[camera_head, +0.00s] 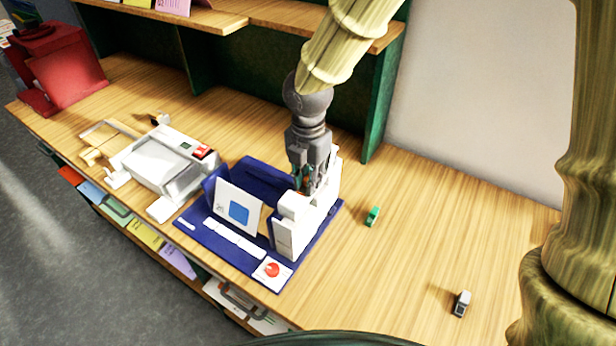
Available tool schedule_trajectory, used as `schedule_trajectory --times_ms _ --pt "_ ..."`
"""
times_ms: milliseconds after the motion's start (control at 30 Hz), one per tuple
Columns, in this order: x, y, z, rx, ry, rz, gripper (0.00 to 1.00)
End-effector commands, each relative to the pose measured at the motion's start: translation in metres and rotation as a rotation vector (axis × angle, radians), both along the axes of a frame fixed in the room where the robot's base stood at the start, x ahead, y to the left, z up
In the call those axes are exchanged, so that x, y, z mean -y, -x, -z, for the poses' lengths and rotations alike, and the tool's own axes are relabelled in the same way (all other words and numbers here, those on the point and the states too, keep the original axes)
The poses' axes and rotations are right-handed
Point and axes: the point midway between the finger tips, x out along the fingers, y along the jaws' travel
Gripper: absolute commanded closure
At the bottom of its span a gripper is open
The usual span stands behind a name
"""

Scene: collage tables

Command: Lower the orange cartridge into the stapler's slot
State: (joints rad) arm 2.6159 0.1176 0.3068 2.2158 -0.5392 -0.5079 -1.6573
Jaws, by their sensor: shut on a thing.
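My gripper (307,188) points down over the white stapler (297,227), which stands on a dark blue base at the middle of the table. The fingers are at the stapler's top, close to its tall back part. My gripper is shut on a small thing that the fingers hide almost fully. I cannot make out its colour, and no orange cartridge shows clearly. The slot is hidden behind the fingers, so I cannot tell whether the held thing is above it or inside it.
The blue base (212,239) also bears a white card with a blue square and a red button (271,270). A white machine (160,165) stands to the left. A small green piece (372,216) and a small grey piece (462,303) lie on the otherwise clear right side.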

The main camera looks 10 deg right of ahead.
Motion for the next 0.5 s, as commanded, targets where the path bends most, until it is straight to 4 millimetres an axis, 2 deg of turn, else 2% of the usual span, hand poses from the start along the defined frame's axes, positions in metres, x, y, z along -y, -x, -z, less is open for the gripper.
schedule_trajectory --times_ms 100,133,233,267,500 --pt "-0.0001 -0.0001 0.0 0.0 0.0 0.0 0.96" --pt "-0.0001 -0.0001 0.0 0.0 0.0 0.0 0.79" --pt "-0.0001 -0.0001 0.0 0.0 0.0 0.0 0.61" --pt "-0.0001 -0.0001 0.0 0.0 0.0 0.0 0.57" --pt "-0.0001 -0.0001 0.0 0.0 0.0 0.0 0.57"
